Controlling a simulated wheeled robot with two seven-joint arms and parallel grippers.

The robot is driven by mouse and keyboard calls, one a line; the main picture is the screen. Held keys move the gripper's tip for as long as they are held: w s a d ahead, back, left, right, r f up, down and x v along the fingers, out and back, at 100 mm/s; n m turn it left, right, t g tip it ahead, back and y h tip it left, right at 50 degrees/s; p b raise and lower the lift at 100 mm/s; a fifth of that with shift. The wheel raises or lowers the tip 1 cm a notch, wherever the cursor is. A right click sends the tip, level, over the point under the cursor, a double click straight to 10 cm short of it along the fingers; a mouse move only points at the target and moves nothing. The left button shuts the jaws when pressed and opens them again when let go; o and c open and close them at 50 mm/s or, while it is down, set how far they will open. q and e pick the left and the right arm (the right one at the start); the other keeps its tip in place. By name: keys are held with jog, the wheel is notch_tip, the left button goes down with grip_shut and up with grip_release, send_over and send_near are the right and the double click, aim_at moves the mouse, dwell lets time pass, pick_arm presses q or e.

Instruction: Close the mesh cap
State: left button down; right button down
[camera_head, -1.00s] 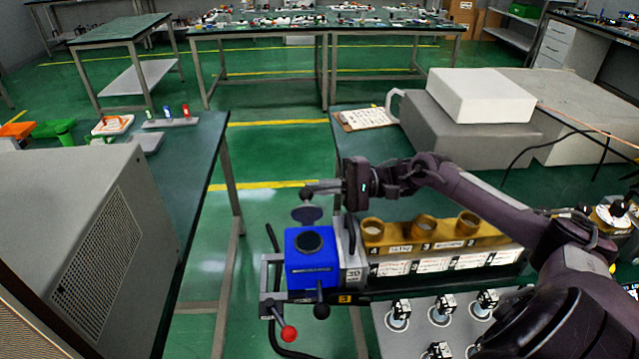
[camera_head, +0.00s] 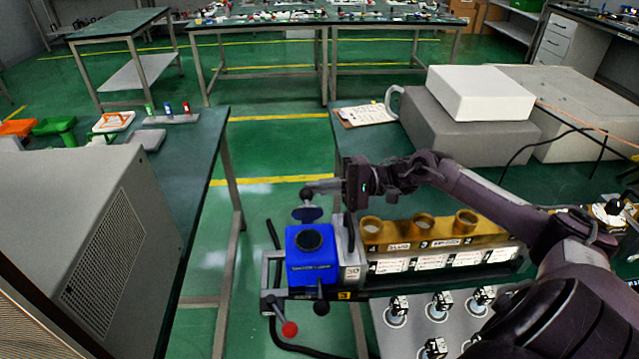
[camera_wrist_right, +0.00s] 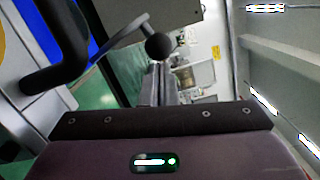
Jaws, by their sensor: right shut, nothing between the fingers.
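A blue box-shaped device (camera_head: 313,268) with a round dark top opening (camera_head: 308,240) stands at the near left end of the right bench. A round grey disc (camera_head: 308,214), apparently the mesh cap, stands raised behind that opening. A black ball knob (camera_head: 307,197) is just above the disc. My right gripper (camera_head: 318,187) is shut and empty, its fingers pointing left at the knob. In the right wrist view, the knob (camera_wrist_right: 158,46) on its grey lever lies just beyond the shut fingertips (camera_wrist_right: 160,75). I cannot tell whether they touch. My left gripper is not in view.
A brass-coloured block (camera_head: 435,232) with round openings stands right of the device. A black handle (camera_head: 350,235) rises between them. A red-knobbed lever (camera_head: 289,328) sticks out in front. A grey cabinet (camera_head: 85,235) stands on the left bench, with open floor between the benches.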

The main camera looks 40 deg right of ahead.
aim_at(307, 204)
jog(key=s+n+p, duration=0.1)
jog(key=p, duration=0.1)
jog(key=a+n+p, duration=0.1)
jog(key=n+p, duration=0.1)
jog(key=s+r+n+p, duration=0.1)
jog(key=p, duration=0.1)
jog(key=shift+s+a+n+h, duration=0.3)
jog(key=shift+n, duration=0.1)
jog(key=shift+r, duration=0.15)
dwell(0.4)
